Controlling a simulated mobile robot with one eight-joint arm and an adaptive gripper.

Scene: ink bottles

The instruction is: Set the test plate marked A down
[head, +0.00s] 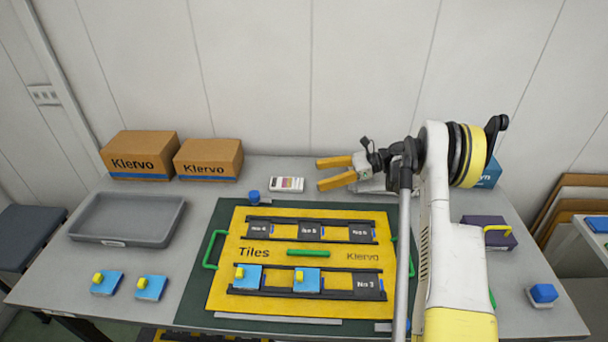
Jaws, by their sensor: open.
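Two blue plates with yellow knobs sit in the front row of the yellow Tiles board: a left one (248,278) and a middle one (307,281). Two similar plates, one (107,283) and another (151,288), lie on the bare table to the left. No letter A is legible on any of them. My gripper (326,174) is open, with nothing seen between its yellow fingers. It is above the back of the table, beyond the board and apart from the plates.
The yellow board (224,285) lies on a dark green mat (193,312); its remaining slots look dark and empty. A grey tray (128,240) and two cartons (139,156) stand left. A purple box (478,232) and a blue-topped item (542,294) are right.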

